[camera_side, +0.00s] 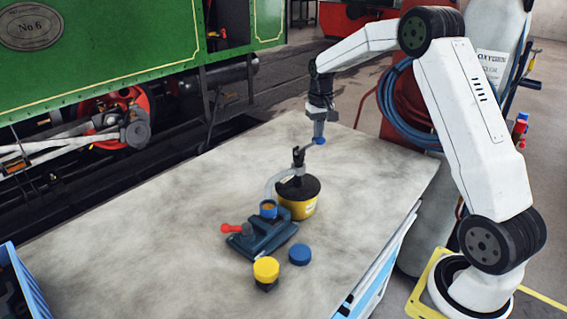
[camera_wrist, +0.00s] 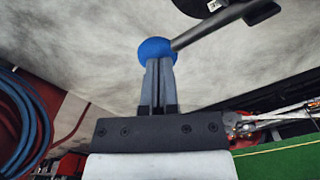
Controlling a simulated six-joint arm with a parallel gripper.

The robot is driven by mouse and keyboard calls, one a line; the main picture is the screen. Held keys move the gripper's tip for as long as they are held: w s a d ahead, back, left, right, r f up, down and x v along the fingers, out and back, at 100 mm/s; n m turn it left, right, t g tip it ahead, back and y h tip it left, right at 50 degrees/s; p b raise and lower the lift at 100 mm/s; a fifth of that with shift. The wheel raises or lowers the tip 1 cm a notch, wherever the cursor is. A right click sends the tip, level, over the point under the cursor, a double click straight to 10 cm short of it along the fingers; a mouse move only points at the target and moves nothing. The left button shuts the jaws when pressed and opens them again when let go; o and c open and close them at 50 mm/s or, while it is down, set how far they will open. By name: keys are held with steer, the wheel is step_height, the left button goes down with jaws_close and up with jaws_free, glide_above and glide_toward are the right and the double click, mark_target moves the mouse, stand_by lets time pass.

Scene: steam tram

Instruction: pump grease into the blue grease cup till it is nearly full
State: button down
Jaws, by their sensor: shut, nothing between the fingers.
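The blue grease cup (camera_side: 268,209) stands open in a dark blue vice (camera_side: 262,238) with a red handle, with orange-yellow grease showing inside; its exact level is hard to tell. A yellow grease pump (camera_side: 301,207) with a black lid stands just behind, its pale hose curving to the cup. The pump's lever (camera_wrist: 215,28) rises to the right in the side view and ends in a blue knob (camera_side: 320,141). My gripper (camera_side: 319,136) points down, shut and empty, its fingertips at the knob. In the wrist view the closed fingertips (camera_wrist: 160,62) overlap the knob (camera_wrist: 157,48); contact is unclear.
A blue crate (camera_side: 22,290) is at the left edge. The pale tabletop (camera_side: 150,240) is clear on the left.

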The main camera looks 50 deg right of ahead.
steer(key=shift+r, duration=2.65)
step_height(320, 180, up, 6)
steer(key=shift+r, duration=0.25)
steer(key=shift+f, duration=0.1)
steer(key=shift+f, duration=3.2)
steer(key=shift+f, duration=2.2)
steer(key=shift+r, duration=0.15)
